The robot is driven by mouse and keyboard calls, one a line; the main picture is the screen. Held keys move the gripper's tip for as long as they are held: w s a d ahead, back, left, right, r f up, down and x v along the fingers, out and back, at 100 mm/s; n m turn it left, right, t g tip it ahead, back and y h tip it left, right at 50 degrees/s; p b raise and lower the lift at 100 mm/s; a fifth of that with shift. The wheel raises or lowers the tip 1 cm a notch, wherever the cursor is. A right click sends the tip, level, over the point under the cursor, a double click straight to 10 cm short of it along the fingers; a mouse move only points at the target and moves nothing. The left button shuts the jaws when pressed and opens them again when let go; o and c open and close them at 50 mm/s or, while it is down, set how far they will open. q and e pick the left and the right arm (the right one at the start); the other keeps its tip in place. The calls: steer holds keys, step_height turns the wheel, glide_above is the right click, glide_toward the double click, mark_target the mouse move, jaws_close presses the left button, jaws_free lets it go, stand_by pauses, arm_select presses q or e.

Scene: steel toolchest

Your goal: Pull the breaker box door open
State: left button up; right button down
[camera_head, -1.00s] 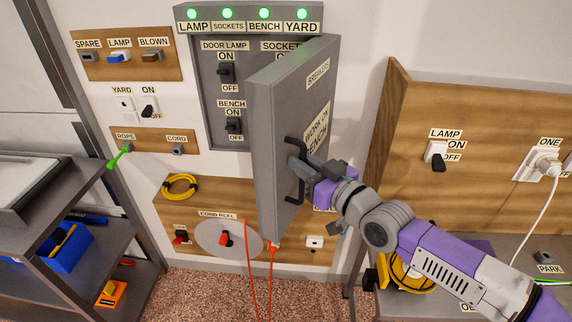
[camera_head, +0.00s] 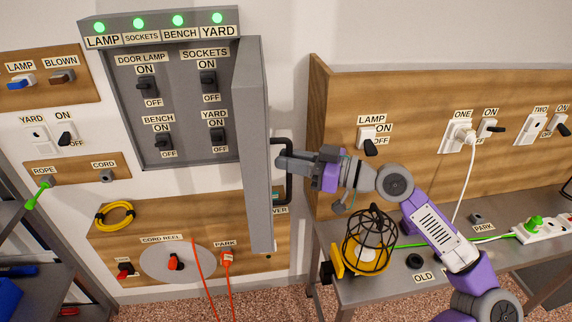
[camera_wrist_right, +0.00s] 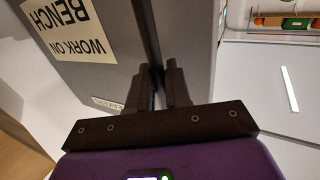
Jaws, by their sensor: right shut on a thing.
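The grey breaker box door (camera_head: 256,150) stands swung out from the breaker box (camera_head: 180,75), seen nearly edge-on in the head view. The box's inside shows several black switches, labelled door lamp, sockets, bench and yard. My right gripper (camera_head: 284,161) is shut on the black door handle (camera_head: 288,185), on the door's right side. In the right wrist view, the gripper's fingers (camera_wrist_right: 160,85) close around the dark handle bar in front of the door's labelled face (camera_wrist_right: 85,45). My left gripper is not in view.
A steel bench at the right carries a caged lamp (camera_head: 368,240) and a power strip (camera_head: 545,228). A wooden backboard (camera_head: 420,100) with outlets stands behind it. Below the box are a cord reel (camera_head: 178,262) and orange cords. Shelving stands at the left.

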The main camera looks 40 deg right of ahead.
steer(key=shift+s+d+r+y, duration=0.1)
steer(key=shift+d+r+y, duration=0.05)
steer(key=shift+d, duration=0.25)
steer(key=shift+s+d+r+y, duration=0.1)
steer(key=shift+d+y, duration=0.05)
steer(key=shift+d, duration=0.25)
steer(key=c, duration=1.4)
jaws_free()
steer(key=shift+o, duration=0.9)
steer(key=shift+w+f, duration=0.1)
steer(key=shift+w, duration=0.1)
steer(key=shift+s, duration=0.15)
steer(key=v, duration=0.7)
steer(key=shift+s, duration=0.2)
